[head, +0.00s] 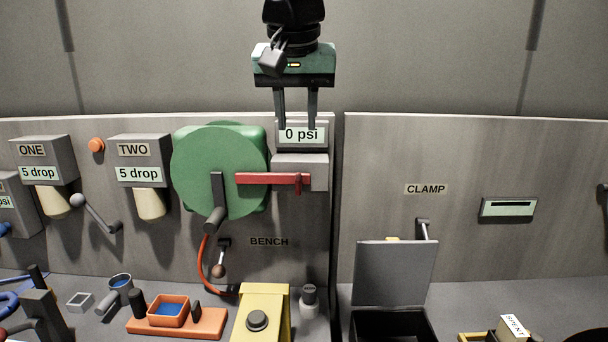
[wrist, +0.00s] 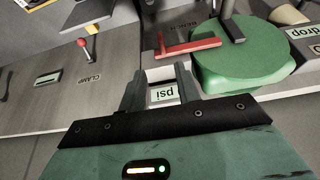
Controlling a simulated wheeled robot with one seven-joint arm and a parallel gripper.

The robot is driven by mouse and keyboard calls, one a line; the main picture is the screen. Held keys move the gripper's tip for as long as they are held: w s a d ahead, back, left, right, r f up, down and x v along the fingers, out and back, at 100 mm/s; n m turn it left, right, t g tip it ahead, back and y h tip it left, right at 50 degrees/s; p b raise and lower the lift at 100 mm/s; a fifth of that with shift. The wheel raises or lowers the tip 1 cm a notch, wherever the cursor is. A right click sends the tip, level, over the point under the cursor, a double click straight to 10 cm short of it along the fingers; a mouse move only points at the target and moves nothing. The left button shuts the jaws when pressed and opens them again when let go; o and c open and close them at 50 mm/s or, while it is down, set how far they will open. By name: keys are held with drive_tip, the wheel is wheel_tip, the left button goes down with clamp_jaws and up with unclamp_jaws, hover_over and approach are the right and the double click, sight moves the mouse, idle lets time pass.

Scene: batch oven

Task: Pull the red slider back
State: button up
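The red slider (head: 268,179) is a flat red bar with a small knob, running from a grey block (head: 314,172) leftward across the face of the round green housing (head: 215,165). In the wrist view the red slider (wrist: 190,47) lies beyond my fingers, beside the green housing (wrist: 238,68). My gripper (head: 297,122) is open and empty, its two fingers pointing down in front of the "0 psi" display, above the slider in the head view. In the wrist view my gripper (wrist: 159,76) has the display between its fingers. It appears not to touch the slider.
A dark crank handle (head: 215,205) stands out from the housing left of the slider. A small lever (head: 221,258) and orange hose hang below. Dispensers "ONE" (head: 43,160) and "TWO" (head: 139,160) are at left. An open lidded box (head: 396,272) sits right.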

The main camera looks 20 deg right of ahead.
sight(298, 179)
drive_tip(key=p+x, duration=0.3)
drive_tip(key=x, duration=1.1)
drive_tip(key=shift+w+f, duration=0.1)
drive_tip(key=shift+f, duration=0.25)
drive_tip(key=shift+c, duration=0.3)
clamp_jaws()
